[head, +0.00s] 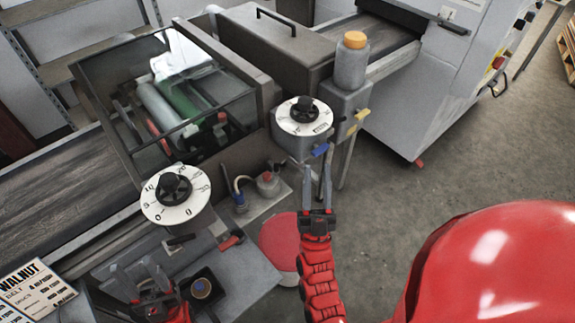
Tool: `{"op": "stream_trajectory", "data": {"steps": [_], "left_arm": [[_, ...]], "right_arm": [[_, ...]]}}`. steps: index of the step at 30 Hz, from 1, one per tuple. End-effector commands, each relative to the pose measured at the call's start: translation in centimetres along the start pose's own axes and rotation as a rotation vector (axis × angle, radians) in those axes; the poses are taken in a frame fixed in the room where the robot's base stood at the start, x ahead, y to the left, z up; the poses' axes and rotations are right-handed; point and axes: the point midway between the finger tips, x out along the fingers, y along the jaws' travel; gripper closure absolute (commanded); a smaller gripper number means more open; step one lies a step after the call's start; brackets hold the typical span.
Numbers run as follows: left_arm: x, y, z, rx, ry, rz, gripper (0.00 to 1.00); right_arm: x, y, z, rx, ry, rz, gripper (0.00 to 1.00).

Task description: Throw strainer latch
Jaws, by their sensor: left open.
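No part is labelled as the strainer latch, so I cannot tell for certain which one it is. A blue-tipped lever (320,149) sits below the right dial, and a yellow-tipped lever (361,115) sits beside it on the grey housing. A red-tipped lever (231,241) is at the lower front. My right gripper (317,177) points up, its fingers apart, with its tips close to the blue lever; contact is unclear. My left gripper (146,278) is open at the lower left, beside a dark square cup holder (201,288).
The left dial (175,194) and right dial (304,115) stick out from the machine. A glass-covered roller box (165,100) stands behind them. A grey bottle with an orange cap (354,42) stands at the back right. A red round seat (284,240) is below. Open floor lies right.

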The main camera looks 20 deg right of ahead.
Motion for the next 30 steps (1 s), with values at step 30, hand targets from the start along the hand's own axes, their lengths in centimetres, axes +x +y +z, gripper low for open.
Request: {"op": "stream_trajectory", "data": {"steps": [30], "left_arm": [[5.6,-0.3,-0.9,0.000,0.000,0.000,0.50]], "right_arm": [[-9.2,-1.5,12.7,0.029,-1.345,-0.308,0.63]]}}
